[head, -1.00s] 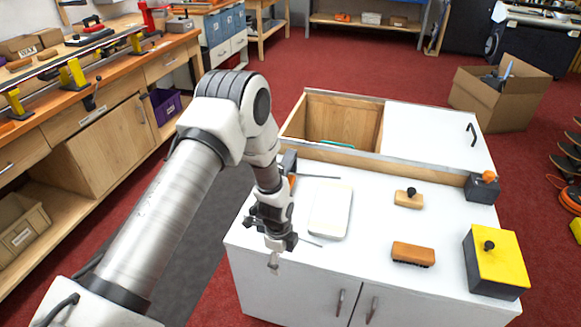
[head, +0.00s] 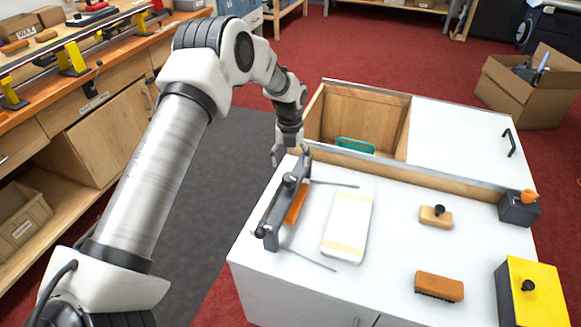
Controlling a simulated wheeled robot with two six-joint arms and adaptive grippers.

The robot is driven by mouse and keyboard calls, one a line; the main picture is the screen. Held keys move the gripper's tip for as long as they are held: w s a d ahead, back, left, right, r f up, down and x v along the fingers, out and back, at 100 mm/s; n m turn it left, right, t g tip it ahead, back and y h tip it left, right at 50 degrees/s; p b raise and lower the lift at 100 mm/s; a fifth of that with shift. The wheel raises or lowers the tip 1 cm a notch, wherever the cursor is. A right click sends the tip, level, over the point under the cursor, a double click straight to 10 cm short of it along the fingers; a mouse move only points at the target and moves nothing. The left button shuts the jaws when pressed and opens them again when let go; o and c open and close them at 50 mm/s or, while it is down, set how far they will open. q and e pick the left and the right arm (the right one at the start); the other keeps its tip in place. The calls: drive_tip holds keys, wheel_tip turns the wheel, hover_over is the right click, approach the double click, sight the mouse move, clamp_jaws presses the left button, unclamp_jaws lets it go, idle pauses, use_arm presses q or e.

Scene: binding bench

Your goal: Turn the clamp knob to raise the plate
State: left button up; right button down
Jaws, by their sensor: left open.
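A dark clamp-like frame (head: 285,205) with an orange bar (head: 297,204) stands along the left edge of the white cabinet top. Two thin rods stick out from it to the right. A flat white plate-like piece (head: 347,226) with cream bands lies just right of the frame. My left gripper (head: 289,152) is open, fingers pointing down, by the far end of the dark frame. I cannot tell whether it touches. My right gripper is out of view.
The white top (head: 385,260) carries a wooden block with black knob (head: 436,215), an orange-brown brush (head: 439,287), a grey box with orange knob (head: 519,208) and a yellow box with black knob (head: 532,290). Behind is an open wooden bin (head: 362,118).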

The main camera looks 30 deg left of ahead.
sight(290, 176)
use_arm(q)
drive_tip(key=shift+s+d+f, duration=0.25)
drive_tip(key=shift+s+f, duration=0.05)
drive_tip(key=shift+f, duration=0.3)
drive_tip(key=shift+s+d+f, duration=0.2)
drive_tip(key=shift+s+f, duration=0.05)
drive_tip(key=shift+f, duration=0.3)
drive_tip(key=f, duration=0.4)
drive_tip(key=shift+w+a+f+p, duration=0.2)
drive_tip(key=shift+w+a+p, duration=0.1)
drive_tip(key=shift+w+p, duration=0.05)
drive_tip(key=shift+s+d+r, duration=0.1)
drive_tip(key=shift+r, duration=0.05)
drive_tip(key=shift+s+r, duration=0.1)
drive_tip(key=shift+c, duration=0.7)
drive_tip(key=c, duration=1)
